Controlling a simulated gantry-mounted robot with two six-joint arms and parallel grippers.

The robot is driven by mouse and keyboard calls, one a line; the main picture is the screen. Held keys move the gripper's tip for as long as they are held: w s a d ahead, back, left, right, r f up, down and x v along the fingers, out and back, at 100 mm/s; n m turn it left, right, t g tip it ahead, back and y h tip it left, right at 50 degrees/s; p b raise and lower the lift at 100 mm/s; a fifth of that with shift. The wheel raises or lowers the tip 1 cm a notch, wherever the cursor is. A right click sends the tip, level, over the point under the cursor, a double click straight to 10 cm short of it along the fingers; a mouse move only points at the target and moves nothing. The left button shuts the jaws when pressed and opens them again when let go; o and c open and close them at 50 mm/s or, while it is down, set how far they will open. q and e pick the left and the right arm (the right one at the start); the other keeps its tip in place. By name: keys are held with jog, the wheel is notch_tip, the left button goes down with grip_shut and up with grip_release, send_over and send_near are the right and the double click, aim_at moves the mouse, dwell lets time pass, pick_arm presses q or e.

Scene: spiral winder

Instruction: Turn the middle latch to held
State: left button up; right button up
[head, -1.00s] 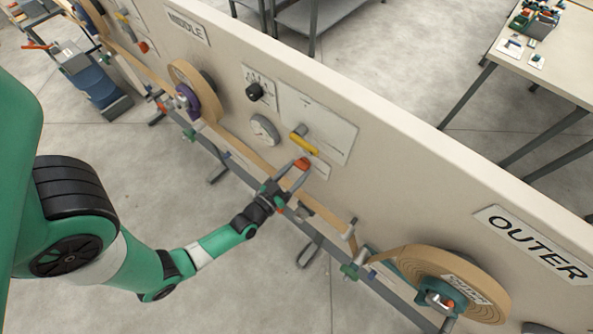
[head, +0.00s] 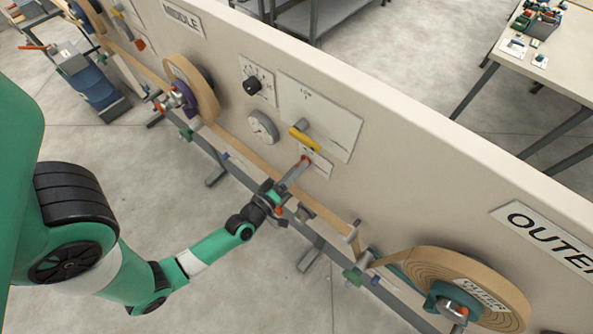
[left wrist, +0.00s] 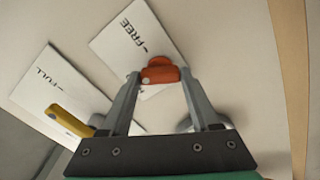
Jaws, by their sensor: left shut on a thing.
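The middle latch is a small orange-red handle (left wrist: 160,74) on the pale panel, beside a white plate marked FREE (left wrist: 137,35). My left gripper (left wrist: 160,78) is shut on it, with one fingertip on each side. In the head view my left gripper (head: 303,162) reaches up to the panel below the yellow lever, and the fingers look nearly in line. Only a bit of orange shows at their tips there, so the latch's angle is hard to tell in that view. My right gripper is not in view.
A yellow lever (head: 304,139) sits just above the latch; it also shows in the left wrist view (left wrist: 70,119). The middle reel (head: 205,88) and outer reel (head: 463,285) flank the arm.

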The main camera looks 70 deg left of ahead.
pick_arm(q)
jog(key=n+b, duration=0.1)
jog(key=n, duration=0.4)
jog(key=shift+n+b, duration=0.4)
dwell(0.3)
jog(key=o, duration=1.4)
jog(key=shift+c, duration=0.2)
jog(key=p+v, duration=0.1)
jog(key=v, duration=1)
jog(key=shift+s, duration=0.3)
